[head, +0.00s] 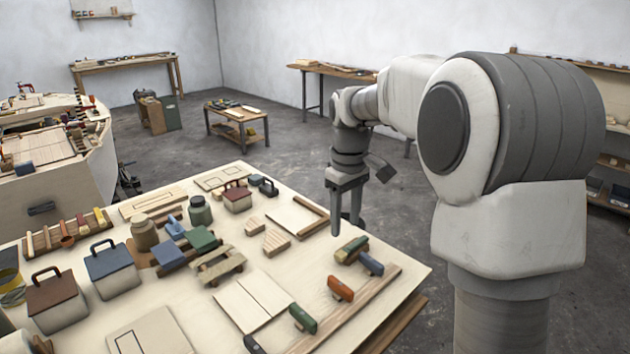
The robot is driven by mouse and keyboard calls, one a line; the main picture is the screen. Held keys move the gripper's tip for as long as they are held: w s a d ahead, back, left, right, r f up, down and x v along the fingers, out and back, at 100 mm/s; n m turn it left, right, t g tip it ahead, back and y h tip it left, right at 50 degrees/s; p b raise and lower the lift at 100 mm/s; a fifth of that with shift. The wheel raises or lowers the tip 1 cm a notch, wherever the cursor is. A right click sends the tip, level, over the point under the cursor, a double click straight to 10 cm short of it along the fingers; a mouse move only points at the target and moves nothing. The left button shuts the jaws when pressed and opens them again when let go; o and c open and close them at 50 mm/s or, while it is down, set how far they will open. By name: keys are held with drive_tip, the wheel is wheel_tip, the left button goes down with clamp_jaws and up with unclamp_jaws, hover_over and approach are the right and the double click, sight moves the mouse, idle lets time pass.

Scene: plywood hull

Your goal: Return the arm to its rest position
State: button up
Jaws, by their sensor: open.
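My arm rises at the right of the head view and reaches left and away over the worktable's right edge. My gripper (347,222) points down at the end of it. Its two dark fingers are apart, with nothing between them. The fingertips show above the right side of the pale worktable (258,285), near a green-topped block (351,249). I cannot tell how high above the table they are.
The table holds handled boxes (111,268), jars (200,210), a small wooden pallet (217,265) and several coloured handled blocks (340,288) along its right edge. A plywood hull (60,180) stands at the left. Open floor (290,150) lies behind the table, with a low bench (238,124) farther back.

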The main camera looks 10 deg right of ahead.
drive_tip(key=s+r+m+t, duration=0.1)
drive_tip(key=s+r+m, duration=0.15)
drive_tip(key=s, duration=0.45)
drive_tip(key=s+r+m+t, duration=0.1)
drive_tip(key=s+r+t, duration=0.1)
drive_tip(key=s+r, duration=0.3)
drive_tip(key=s+f+m+t, duration=0.2)
drive_tip(key=s+f+m, duration=0.1)
drive_tip(key=s, duration=1.1)
drive_tip(key=shift+s+f, duration=0.15)
drive_tip(key=shift+f, duration=0.1)
